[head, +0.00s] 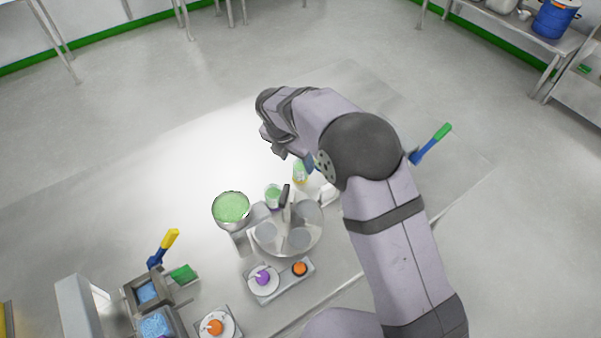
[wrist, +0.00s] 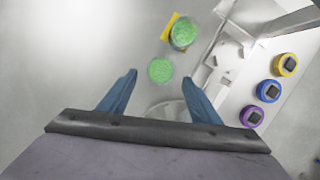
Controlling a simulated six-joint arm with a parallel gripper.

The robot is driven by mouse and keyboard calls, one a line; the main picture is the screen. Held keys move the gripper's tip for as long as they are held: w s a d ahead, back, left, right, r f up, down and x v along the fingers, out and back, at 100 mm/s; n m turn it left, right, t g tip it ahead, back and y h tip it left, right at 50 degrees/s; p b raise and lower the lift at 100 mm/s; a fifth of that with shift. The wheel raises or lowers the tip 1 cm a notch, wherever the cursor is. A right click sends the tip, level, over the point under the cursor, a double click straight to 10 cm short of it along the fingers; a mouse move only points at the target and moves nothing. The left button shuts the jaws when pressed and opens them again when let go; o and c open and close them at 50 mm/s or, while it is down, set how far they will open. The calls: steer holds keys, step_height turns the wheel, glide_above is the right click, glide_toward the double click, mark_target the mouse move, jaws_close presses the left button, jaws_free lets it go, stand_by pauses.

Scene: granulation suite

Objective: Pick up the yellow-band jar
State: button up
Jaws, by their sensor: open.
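The yellow-band jar (head: 299,174) stands on the steel table in the head view, clear with green contents and a yellow band low down. My gripper (head: 310,163) is right by it, and the arm partly covers this spot. In the wrist view my gripper (wrist: 160,77) is open, its two blue fingers apart. A round green-filled container (wrist: 160,70) shows between and just beyond the fingertips. A second green-filled container (wrist: 183,33) with yellow beside it lies farther up. I cannot tell for certain which is the yellow-band jar. I see no jar gripped.
Another small green-filled jar (head: 273,192) stands left of the yellow-band jar. A large green-filled vessel (head: 232,207) and a round steel tray (head: 267,246) with several wells stand close by. Yellow, blue and purple knobs (wrist: 268,90) line the wrist view's right side.

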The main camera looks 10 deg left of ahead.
mark_target(300, 167)
steer(key=shift+p+x, duration=1.1)
steer(key=shift+x, duration=2)
steer(key=shift+w+d, duration=0.1)
steer(key=shift+w, duration=0.05)
steer(key=shift+c, duration=0.6)
steer(key=shift+r, duration=0.1)
steer(key=c, duration=1.1)
